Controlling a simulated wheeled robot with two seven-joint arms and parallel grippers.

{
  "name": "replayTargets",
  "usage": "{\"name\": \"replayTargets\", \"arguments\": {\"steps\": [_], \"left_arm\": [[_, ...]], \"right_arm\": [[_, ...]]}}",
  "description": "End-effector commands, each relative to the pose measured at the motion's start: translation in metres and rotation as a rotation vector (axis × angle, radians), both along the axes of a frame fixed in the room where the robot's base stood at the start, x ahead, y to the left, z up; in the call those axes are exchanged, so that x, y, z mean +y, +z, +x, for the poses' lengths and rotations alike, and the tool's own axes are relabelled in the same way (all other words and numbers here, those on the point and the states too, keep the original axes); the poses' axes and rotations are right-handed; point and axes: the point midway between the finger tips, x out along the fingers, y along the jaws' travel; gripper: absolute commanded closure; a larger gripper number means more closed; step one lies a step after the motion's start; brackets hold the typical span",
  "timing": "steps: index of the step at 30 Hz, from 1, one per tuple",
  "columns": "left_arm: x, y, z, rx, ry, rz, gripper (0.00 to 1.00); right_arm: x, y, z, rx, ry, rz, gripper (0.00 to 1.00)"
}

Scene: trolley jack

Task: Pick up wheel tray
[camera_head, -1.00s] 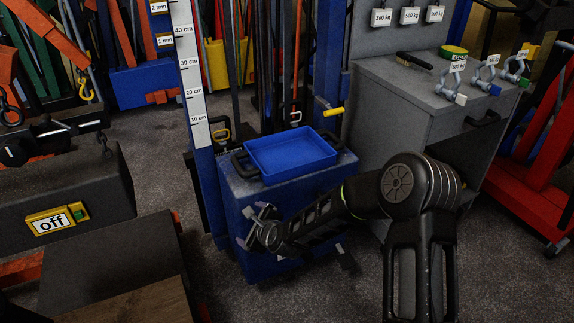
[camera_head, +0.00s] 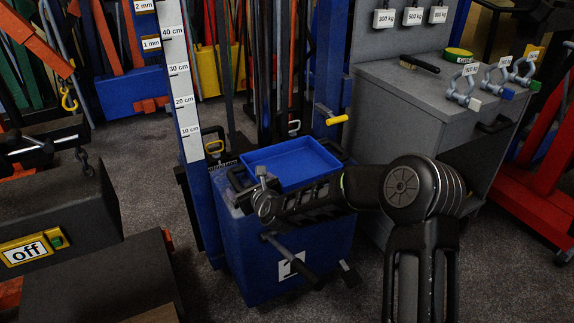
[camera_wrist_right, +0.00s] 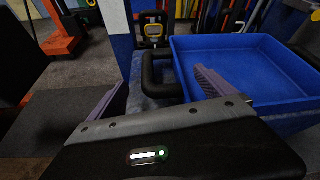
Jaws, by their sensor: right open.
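The wheel tray is a shallow blue tray (camera_head: 292,166) with dark handles at its ends, lying on top of a blue cabinet (camera_head: 290,262). My right gripper (camera_head: 258,183) is at the tray's left end, close to the near left corner. In the right wrist view the tray (camera_wrist_right: 240,62) fills the right side, and its black handle (camera_wrist_right: 155,86) shows ahead between the two spread fingers of my right gripper (camera_wrist_right: 160,82). The fingers look apart from the handle, with nothing between them held. My arm hides part of the tray's near side. My left gripper is not in view.
A blue post with a white centimetre scale (camera_head: 182,90) stands just left of the cabinet. A grey workbench (camera_head: 400,95) with shackles and a brush stands at the right. A T-shaped handle (camera_head: 295,262) sticks out in front of the cabinet.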

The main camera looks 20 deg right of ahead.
Motion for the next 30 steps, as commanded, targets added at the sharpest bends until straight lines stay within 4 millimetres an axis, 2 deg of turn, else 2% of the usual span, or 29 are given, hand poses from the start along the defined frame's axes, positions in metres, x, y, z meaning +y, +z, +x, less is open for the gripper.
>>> {"name": "replayTargets", "arguments": {"steps": [8, 15, 26, 30], "left_arm": [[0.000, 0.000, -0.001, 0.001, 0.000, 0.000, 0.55], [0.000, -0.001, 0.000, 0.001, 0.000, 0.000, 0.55], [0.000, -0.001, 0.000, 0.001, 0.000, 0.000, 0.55], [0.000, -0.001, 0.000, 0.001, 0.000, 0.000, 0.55]], "right_arm": [[0.000, -0.001, 0.001, 0.000, 0.000, -0.001, 0.06], [0.001, -0.010, 0.022, 0.001, 0.002, 0.000, 0.06], [0.000, -0.011, 0.026, 0.001, 0.001, -0.001, 0.06], [0.000, -0.018, 0.038, 0.000, 0.002, -0.001, 0.06]]}}
